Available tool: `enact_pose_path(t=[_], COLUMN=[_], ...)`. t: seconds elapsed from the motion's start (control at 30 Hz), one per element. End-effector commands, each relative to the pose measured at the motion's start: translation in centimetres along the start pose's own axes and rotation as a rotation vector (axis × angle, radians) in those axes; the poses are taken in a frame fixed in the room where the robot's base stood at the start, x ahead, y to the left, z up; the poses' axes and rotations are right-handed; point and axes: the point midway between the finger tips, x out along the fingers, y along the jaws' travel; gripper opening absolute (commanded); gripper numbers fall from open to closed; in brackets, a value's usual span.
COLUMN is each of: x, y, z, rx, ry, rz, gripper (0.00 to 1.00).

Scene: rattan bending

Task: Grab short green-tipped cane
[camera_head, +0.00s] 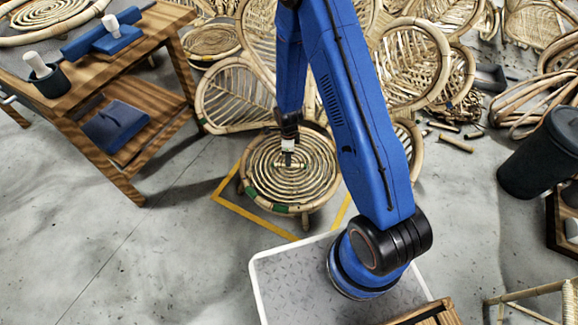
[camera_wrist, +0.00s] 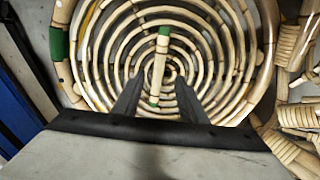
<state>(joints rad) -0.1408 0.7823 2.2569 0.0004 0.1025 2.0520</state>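A short light cane (camera_wrist: 158,68) with a green band at each end lies across the round rattan stool seat (camera_wrist: 240,100), near the centre of its spiral. The seat also shows in the head view (camera_head: 262,188), where my gripper (camera_head: 288,160) points down over its middle. In the wrist view, the two dark fingers of my gripper (camera_wrist: 158,88) are apart. The cane appears in the gap between them, with clear space on both sides. Its near green end lies close to the fingertips. I cannot tell the exact height of the fingertips above the seat.
Green bands (camera_head: 280,208) mark the stool rim. Yellow floor tape (camera_head: 240,214) surrounds the stool. A wooden workbench (camera_head: 150,50) stands at left, rattan chair frames (camera_head: 235,95) crowd behind, and a black bin (camera_head: 535,160) is at right. Open floor (camera_head: 150,250) lies front left.

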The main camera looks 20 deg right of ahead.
Motion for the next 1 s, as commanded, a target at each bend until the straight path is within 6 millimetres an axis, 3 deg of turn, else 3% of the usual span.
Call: enact_pose_path(t=[0.3,0.7,0.87,1.0], x=[3.7,4.5,4.5,4.5], y=[0.3,0.3,0.3,0.3], z=[-0.3,-0.2,-0.2,-0.2], rx=[0.0,0.0,0.0,0.0], ry=[0.001,0.0,0.0,0.0], rz=[0.002,-0.001,0.0,0.0], gripper=[0.38,0.38,0.0,0.0])
